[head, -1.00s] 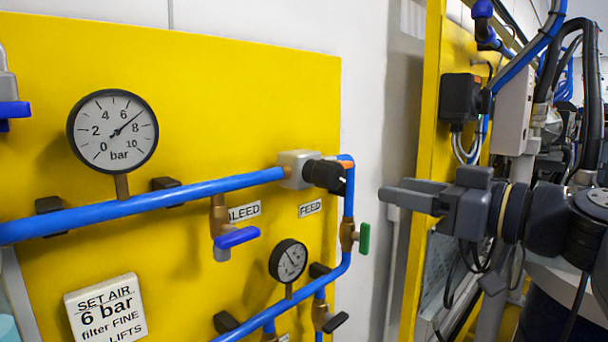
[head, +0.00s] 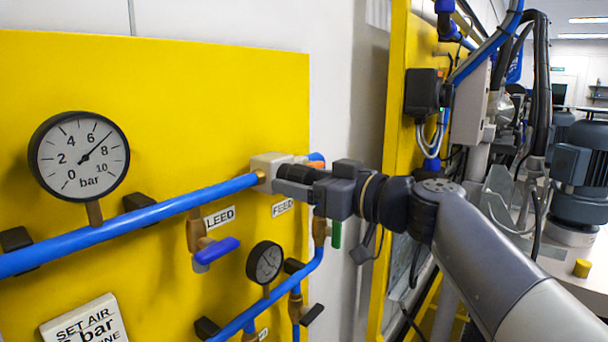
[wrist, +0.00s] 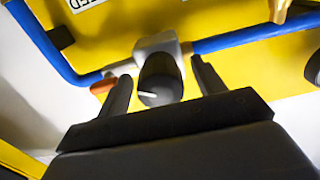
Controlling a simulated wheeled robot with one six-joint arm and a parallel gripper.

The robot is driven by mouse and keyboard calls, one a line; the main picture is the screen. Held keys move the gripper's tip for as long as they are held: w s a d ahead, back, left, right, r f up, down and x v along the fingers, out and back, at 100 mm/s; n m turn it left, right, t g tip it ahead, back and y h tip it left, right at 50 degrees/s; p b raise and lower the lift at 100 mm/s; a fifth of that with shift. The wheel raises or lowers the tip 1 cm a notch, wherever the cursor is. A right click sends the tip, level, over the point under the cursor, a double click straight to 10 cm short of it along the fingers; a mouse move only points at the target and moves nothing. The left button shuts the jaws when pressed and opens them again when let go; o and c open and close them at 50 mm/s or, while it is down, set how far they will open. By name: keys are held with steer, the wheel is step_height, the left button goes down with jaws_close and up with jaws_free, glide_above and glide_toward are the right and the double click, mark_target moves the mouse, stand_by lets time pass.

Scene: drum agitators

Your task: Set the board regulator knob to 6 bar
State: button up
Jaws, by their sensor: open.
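The regulator knob (wrist: 160,78) is black with a white pointer line, on a pale housing (head: 267,170) at the right end of the upper blue pipe. My gripper (head: 293,180) is at the knob, its two fingers apart. In the wrist view, my gripper (wrist: 165,84) has one finger on each side of the knob, with small gaps showing. In the head view the fingers partly hide the knob. The large bar gauge (head: 79,157) has its needle between 6 and 8, near 7.
A blue-handled valve (head: 215,250) and a small gauge (head: 265,262) sit below the upper pipe. A green valve handle (head: 336,233) hangs just below my gripper. A second yellow panel with a black box (head: 424,93) stands to the right.

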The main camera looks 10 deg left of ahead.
steer(key=shift+c, duration=0.4)
steer(key=c, duration=0.9)
steer(key=shift+f+m+b, duration=0.1)
steer(key=shift+m+b, duration=0.4)
steer(key=shift+b, duration=0.05)
steer(key=shift+f+m+b, duration=0.1)
steer(key=shift+m+b, duration=0.2)
steer(key=m+b, duration=0.2)
steer(key=m, duration=0.4)
steer(key=shift+m+b, duration=0.4)
steer(key=shift+s+r+m, duration=0.1)
steer(key=shift+r+m, duration=0.05)
steer(key=shift+m, duration=0.65)
steer(key=shift+r+m, duration=0.1)
steer(key=shift+m, duration=1)
